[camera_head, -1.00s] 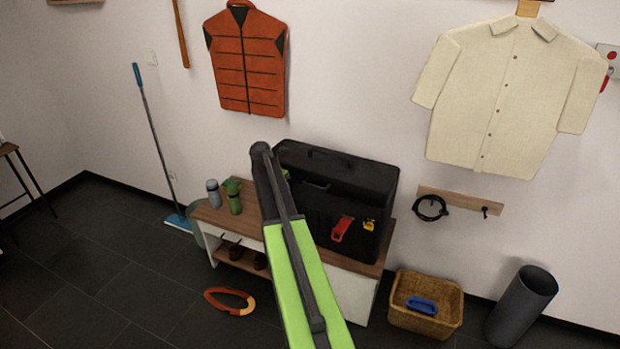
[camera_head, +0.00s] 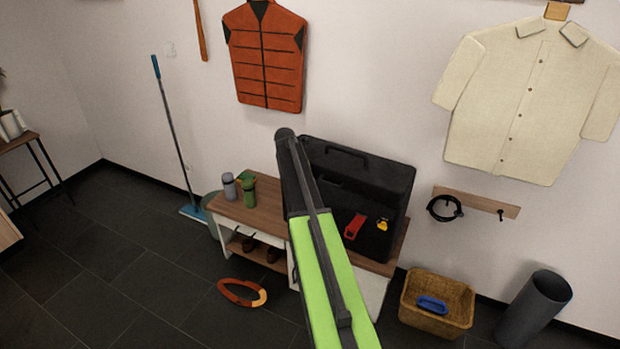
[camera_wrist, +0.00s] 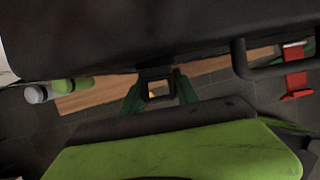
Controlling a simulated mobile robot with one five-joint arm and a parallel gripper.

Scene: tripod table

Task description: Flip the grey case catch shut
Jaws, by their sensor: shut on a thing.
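The black case (camera_head: 396,183) stands on the wooden bench at the wall. A red catch (camera_head: 355,227) and a yellow catch (camera_head: 383,225) show on its front. The red catch also shows at the right of the wrist view (camera_wrist: 297,75). In the wrist view my gripper (camera_wrist: 159,88) has its two green fingers closed on a small dark grey piece with a square opening (camera_wrist: 155,74), which looks like the grey catch. It sits against the dark case edge. In the head view my arm hides the gripper tip and this catch.
The bench (camera_head: 262,203) has a grey bottle (camera_head: 229,186) and a green bottle (camera_head: 247,191) at its left end. A basket (camera_head: 437,303) and a dark cylinder (camera_head: 535,308) stand right of it.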

